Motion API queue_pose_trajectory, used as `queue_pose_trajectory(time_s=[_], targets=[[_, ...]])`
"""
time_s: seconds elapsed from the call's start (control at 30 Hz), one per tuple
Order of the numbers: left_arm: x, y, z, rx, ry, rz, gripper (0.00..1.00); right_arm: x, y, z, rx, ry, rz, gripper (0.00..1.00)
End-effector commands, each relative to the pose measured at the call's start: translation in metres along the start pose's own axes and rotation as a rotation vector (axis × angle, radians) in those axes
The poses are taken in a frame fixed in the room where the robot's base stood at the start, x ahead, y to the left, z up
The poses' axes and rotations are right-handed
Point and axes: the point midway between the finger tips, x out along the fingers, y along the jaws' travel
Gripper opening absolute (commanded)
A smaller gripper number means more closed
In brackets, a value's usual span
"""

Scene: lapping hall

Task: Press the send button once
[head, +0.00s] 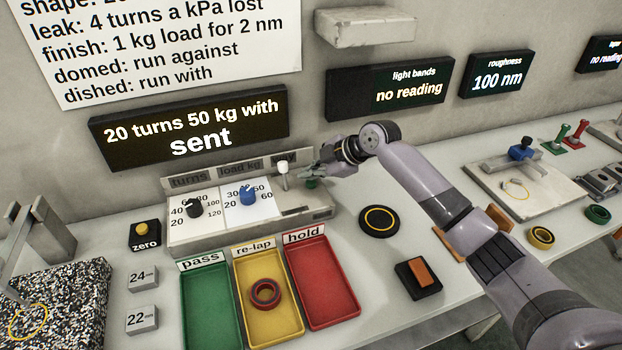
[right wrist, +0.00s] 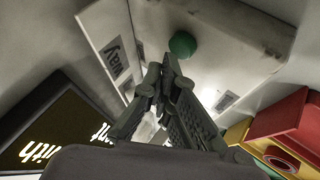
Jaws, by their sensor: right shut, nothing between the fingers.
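A control box (head: 290,218) stands on the bench against the wall. It carries a black turns knob (head: 194,208), a blue load knob (head: 247,195) and a white-topped lever (head: 283,168). A round green button (head: 312,183) is at its right end, partly hidden by my right gripper (head: 303,173); no send label is readable. In the right wrist view the green button (right wrist: 182,44) lies just beyond the shut, empty fingertips (right wrist: 162,72); I cannot tell whether they touch. The wall display (head: 190,128) reads "20 turns 50 kg with" and "sent". My left gripper is not in view.
Green, yellow and red trays (head: 333,318) stand in front of the box; a dark red ring (head: 265,293) lies in the yellow one. A zero button (head: 144,233) is at the left. A black disc (head: 379,221) and an orange-topped block (head: 420,272) lie near my right arm.

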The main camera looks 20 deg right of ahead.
Motion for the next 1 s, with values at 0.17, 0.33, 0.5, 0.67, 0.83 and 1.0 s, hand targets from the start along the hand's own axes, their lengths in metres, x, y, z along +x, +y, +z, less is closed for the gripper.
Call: queue_pose_trajectory(time_s=[0.17, 0.33, 0.5, 0.67, 0.83, 1.0], targets=[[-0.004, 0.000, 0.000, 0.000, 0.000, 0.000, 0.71, -0.003, 0.002, -0.002, 0.000, 0.000, 0.000, 0.00], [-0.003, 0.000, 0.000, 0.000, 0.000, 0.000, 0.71, -0.003, 0.003, -0.002, 0.000, 0.001, 0.001, 0.00], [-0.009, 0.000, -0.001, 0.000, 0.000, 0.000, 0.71, -0.008, 0.006, -0.006, -0.001, 0.001, 0.002, 0.00], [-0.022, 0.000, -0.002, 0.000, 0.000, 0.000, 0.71, -0.019, 0.014, -0.014, -0.001, 0.001, 0.002, 0.00], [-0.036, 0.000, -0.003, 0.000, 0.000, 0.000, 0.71, -0.031, 0.023, -0.022, 0.000, 0.001, 0.002, 0.00], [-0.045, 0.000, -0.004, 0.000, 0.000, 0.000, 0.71, -0.039, 0.029, -0.028, 0.000, 0.001, 0.002, 0.00]])
